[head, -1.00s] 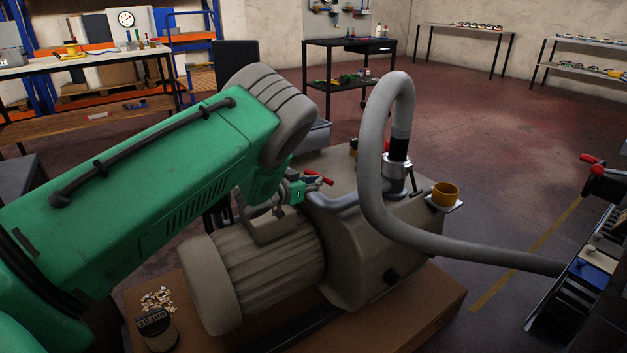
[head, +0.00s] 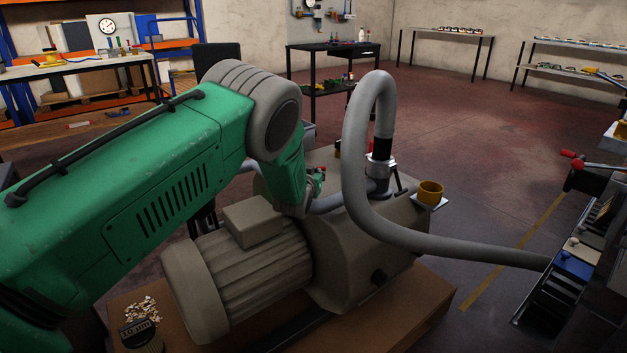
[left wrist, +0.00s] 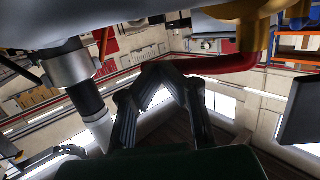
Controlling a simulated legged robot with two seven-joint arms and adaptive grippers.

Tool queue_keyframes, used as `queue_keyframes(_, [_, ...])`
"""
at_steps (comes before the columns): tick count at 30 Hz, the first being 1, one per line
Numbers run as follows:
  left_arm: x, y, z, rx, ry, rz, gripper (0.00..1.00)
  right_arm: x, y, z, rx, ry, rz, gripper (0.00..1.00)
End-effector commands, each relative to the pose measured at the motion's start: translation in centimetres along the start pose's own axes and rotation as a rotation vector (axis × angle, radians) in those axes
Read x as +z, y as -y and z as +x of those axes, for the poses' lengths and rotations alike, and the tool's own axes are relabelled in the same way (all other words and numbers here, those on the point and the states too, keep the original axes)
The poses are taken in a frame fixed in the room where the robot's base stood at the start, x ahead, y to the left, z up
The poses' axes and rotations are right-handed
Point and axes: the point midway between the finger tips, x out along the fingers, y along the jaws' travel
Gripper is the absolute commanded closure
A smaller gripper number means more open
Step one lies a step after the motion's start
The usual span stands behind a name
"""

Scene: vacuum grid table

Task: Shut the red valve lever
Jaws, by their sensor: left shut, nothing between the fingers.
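The red valve lever shows in the left wrist view (left wrist: 232,64) as a curved red handle below a brass-yellow valve body (left wrist: 250,12). In the head view only a small red bit (head: 322,170) shows beside my green wrist, behind the motor. My left gripper (left wrist: 163,72) is shut and empty. Its dark fingertips meet close to the left end of the red lever in the wrist view; I cannot tell whether they touch it. In the head view my left arm hides most of the gripper and valve. My right gripper is not in view.
A grey pump with a ribbed motor (head: 240,270) stands on a brown base (head: 430,290). A thick grey hose (head: 358,150) arches above it, near a yellow cup (head: 430,192). A rack with red-handled tools (head: 590,165) is at right. Open floor lies behind.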

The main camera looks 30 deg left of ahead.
Motion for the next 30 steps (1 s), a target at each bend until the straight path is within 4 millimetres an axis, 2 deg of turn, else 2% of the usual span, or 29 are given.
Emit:
queue_keyframes(12, [-0.3, 0.3, 1.5, 0.000, -0.001, 0.000, 1.00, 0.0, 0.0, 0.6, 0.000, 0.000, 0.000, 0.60])
queue_keyframes(30, [-0.4, 0.3, 1.7, 0.000, -0.001, 0.000, 1.00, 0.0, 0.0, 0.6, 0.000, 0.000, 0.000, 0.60])
